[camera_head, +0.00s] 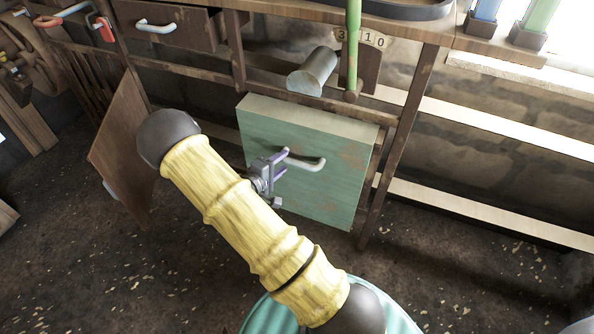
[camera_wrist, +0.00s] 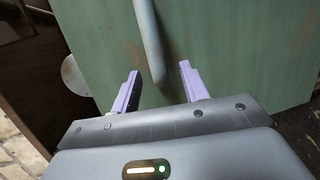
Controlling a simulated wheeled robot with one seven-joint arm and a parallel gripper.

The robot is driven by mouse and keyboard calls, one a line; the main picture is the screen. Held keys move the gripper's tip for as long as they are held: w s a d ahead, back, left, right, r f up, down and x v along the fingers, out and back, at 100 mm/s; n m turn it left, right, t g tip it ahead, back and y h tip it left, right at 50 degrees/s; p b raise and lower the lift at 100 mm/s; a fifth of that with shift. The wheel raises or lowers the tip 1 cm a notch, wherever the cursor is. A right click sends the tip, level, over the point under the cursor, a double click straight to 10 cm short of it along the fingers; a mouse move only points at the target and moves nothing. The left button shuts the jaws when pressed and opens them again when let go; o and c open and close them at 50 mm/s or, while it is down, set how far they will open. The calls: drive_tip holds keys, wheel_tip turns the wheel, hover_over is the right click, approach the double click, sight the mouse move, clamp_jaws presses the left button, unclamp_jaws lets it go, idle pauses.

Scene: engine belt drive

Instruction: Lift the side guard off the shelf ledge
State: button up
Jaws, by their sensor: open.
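A green, worn, box-like panel (camera_head: 330,195) with a pale bar handle (camera_head: 308,164) on its face stands in the lower part of the wooden shelf frame; it looks like the side guard. My gripper (camera_head: 283,163) is at the left end of the handle, with its purple fingers open. In the wrist view the handle (camera_wrist: 147,35) comes down between the two open fingertips (camera_wrist: 160,68), in front of the green panel (camera_wrist: 240,45). Neither finger visibly presses on the handle. How deep the handle sits between the fingers I cannot tell.
A grey cylinder (camera_head: 313,72) and a green upright rod (camera_head: 353,45) are above the panel. A shelf post (camera_head: 400,140) stands to its right. The speckled floor (camera_head: 470,270) at the lower right is mostly clear.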

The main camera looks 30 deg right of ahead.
drive_tip(key=x, duration=0.2)
drive_tip(key=shift+w+d+f, duration=0.1)
drive_tip(key=shift+d, duration=0.15)
drive_tip(key=shift+c, duration=0.5)
clamp_jaws()
